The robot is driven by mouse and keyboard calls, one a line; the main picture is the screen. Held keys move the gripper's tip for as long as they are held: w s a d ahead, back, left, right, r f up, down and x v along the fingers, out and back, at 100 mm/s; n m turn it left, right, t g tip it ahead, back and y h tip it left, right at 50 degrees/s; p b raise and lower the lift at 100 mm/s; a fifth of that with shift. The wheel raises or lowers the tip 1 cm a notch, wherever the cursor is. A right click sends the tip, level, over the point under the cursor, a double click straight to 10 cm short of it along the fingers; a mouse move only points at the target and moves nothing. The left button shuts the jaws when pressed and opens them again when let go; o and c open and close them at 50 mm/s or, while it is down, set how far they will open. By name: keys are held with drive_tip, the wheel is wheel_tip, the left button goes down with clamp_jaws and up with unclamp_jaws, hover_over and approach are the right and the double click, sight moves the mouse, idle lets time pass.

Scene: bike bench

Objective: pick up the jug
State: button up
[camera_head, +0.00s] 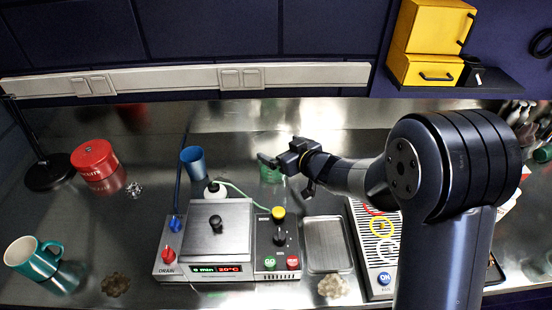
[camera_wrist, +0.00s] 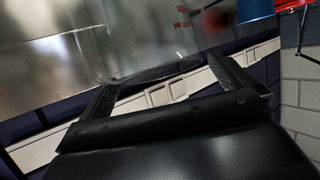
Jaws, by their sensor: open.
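A clear see-through vessel, which looks like the jug (camera_head: 270,176), stands behind the grey machine on the steel bench. It has a faint green tint and is partly hidden by my gripper (camera_head: 283,165). In the wrist view the clear jug (camera_wrist: 150,55) shows small red markings and a curved lower edge, which appears between or just beyond the fingers. My gripper (camera_wrist: 170,82) is open, its two fingers spread on either side of that edge. I cannot tell whether either finger touches the jug.
A grey machine (camera_head: 218,226) with knobs stands in front of the jug. A steel tray (camera_head: 327,245), red tin (camera_head: 94,160) and teal mug (camera_head: 31,259) are farther off.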

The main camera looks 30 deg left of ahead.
sight(264, 140)
drive_tip(key=shift+p+x, duration=0.35)
drive_tip(key=shift+x, duration=1.4)
drive_tip(key=c, duration=1.1)
drive_tip(key=shift+c, duration=0.7)
drive_tip(key=shift+r, duration=0.2)
